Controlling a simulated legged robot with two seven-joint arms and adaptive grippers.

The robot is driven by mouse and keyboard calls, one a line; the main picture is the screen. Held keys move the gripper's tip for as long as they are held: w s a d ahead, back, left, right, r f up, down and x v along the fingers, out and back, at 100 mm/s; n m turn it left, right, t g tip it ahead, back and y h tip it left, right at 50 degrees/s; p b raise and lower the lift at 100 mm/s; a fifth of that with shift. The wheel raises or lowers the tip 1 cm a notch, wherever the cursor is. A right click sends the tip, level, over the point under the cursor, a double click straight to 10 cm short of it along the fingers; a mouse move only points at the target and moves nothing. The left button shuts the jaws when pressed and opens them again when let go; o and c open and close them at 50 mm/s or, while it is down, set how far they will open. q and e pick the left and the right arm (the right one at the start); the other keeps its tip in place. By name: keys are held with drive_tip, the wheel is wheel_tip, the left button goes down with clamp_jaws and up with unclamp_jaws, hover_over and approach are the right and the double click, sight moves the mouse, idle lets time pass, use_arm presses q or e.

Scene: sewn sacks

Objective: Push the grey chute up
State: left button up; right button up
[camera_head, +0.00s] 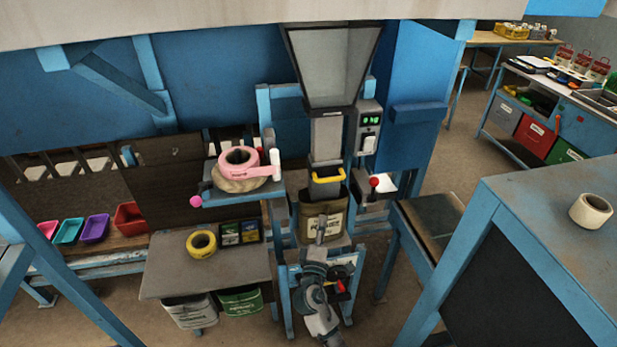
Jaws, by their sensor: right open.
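The grey chute (326,138) hangs upright below the wide glass-fronted hopper (333,68). A yellow handle (328,177) is at its lower end. An open brown sack (322,222) with a pale label stands right under the chute. My right gripper (321,232) reaches up from the bottom of the view and is in front of the sack, below the yellow handle. It is open and holds nothing that I can see. Whether it touches the sack is unclear. My left gripper is not in view.
A control box (368,130) with a green display is right of the chute, above a red-knobbed lever (375,184). A shelf (240,196) with pink tape is left. A side table (205,268) holds yellow tape. A blue-framed bench (550,205) stands right.

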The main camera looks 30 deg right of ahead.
sight(330, 181)
drive_tip(key=p+x, duration=0.1)
drive_tip(key=x, duration=0.4)
drive_tip(key=r+p+x, duration=0.1)
drive_tip(key=x, duration=0.4)
drive_tip(key=r+p+x, duration=0.1)
drive_tip(key=x, duration=0.5)
drive_tip(key=shift+s+d, duration=0.2)
drive_tip(key=shift+s, duration=0.05)
drive_tip(key=shift+w+d, duration=0.3)
drive_tip(key=shift+w, duration=0.15)
drive_tip(key=shift+r, duration=0.1)
drive_tip(key=shift+a, duration=0.1)
clamp_jaws()
